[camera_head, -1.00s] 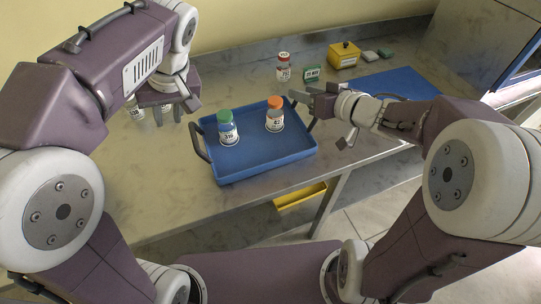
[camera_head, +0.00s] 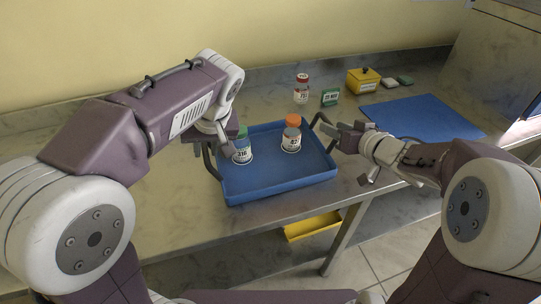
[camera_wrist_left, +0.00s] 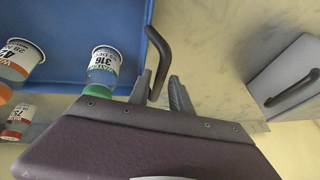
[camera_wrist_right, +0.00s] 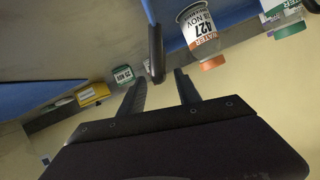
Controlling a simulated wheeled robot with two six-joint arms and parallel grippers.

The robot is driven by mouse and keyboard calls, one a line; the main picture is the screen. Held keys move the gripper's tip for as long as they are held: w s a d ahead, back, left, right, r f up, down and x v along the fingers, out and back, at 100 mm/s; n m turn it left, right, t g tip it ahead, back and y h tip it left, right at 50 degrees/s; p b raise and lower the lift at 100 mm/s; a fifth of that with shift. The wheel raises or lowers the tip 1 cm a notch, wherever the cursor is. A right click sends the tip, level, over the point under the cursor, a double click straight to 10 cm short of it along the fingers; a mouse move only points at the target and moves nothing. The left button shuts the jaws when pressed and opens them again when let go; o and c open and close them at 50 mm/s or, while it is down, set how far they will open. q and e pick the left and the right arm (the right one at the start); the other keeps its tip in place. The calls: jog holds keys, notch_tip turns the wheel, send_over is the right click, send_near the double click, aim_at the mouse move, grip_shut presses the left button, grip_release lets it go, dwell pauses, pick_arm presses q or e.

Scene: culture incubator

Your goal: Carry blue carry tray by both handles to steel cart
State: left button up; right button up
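The blue carry tray (camera_head: 275,187) lies on the steel bench with a dark handle at each end. It holds a green-capped bottle (camera_head: 242,150) and an orange-capped bottle (camera_head: 291,136), both upright. My left gripper (camera_head: 212,146) is at the tray's left handle; in the left wrist view its open fingers (camera_wrist_left: 162,84) stand either side of that handle (camera_wrist_left: 160,52). My right gripper (camera_head: 334,132) is at the right handle; in the right wrist view its open fingers (camera_wrist_right: 160,82) have the handle's end (camera_wrist_right: 156,60) between their tips. I cannot identify the steel cart in any view.
A blue mat (camera_head: 425,118) lies to the right. A yellow bin (camera_head: 312,227) is below the bench. The left wrist view shows a grey panel with a dark handle (camera_wrist_left: 292,90).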

pick_arm(q)
jog(key=x, duration=0.5)
jog(key=shift+w+a+f, duration=0.1)
jog(key=shift+f, duration=0.1)
pick_arm(e)
jog(key=x, duration=0.5)
jog(key=shift+w+a+f, duration=0.1)
jog(key=shift+w, duration=0.05)
pick_arm(q)
jog(key=c, duration=0.3)
pick_arm(e)
jog(key=c, duration=0.3)
pick_arm(q)
grip_shut()
pick_arm(e)
grip_shut()
